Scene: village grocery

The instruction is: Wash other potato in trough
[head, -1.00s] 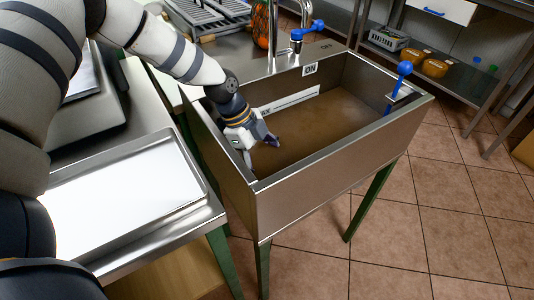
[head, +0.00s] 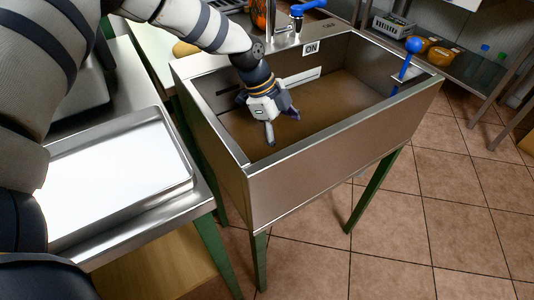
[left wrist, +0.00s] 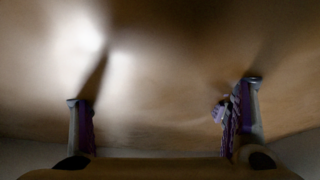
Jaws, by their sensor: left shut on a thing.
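The steel trough (head: 320,160) stands in the middle of the head view, with a brown floor or brown water inside. My left gripper (head: 283,130) reaches down into its left part, fingers pointing down. In the left wrist view my left gripper (left wrist: 163,105) has its two fingers wide apart before a blurred brown surface. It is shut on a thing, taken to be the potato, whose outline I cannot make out. A blue-handled tap (head: 300,10) is at the trough's back edge, near an "ON" label. My right gripper is not in view.
A tan rounded thing (head: 185,48) lies behind the trough's left corner. An empty metal tray (head: 185,180) lies on the left counter. A blue-knobbed lever (head: 408,58) stands at the trough's right end. The tiled floor at right is clear.

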